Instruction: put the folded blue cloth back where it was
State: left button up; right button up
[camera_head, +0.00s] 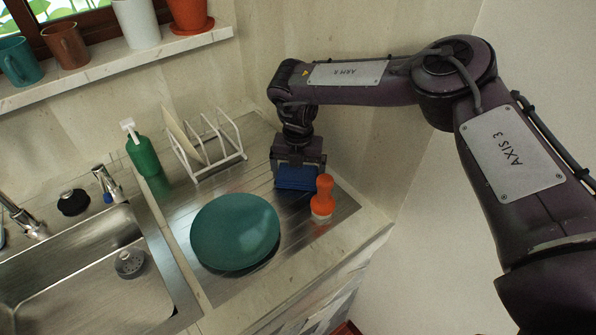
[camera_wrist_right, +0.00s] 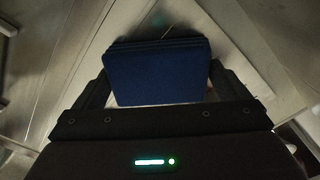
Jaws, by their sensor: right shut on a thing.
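The folded blue cloth (camera_head: 297,178) is at the back right of the metal drainboard, under my right gripper (camera_head: 298,172). My right gripper is shut on it. In the right wrist view the cloth (camera_wrist_right: 157,73) fills the space between the two dark fingers of my right gripper (camera_wrist_right: 157,85), with its folded layers showing along the far edge. I cannot tell whether the cloth's underside touches the drainboard. My left gripper is in neither view.
An orange-handled brush (camera_head: 323,195) stands close to the right of the cloth. A teal plate (camera_head: 236,232) lies in front on the drainboard (camera_head: 300,245). A white rack (camera_head: 218,150) and a green bottle (camera_head: 142,155) stand to the left. The sink (camera_head: 90,285) is farther left.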

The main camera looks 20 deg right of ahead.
aim_at(298, 172)
jog(key=o, duration=0.5)
jog(key=shift+f, duration=0.1)
notch_tip(298, 172, up, 8)
jog(key=p, duration=0.6)
jog(key=shift+p, duration=0.3)
jog(key=shift+f, duration=0.15)
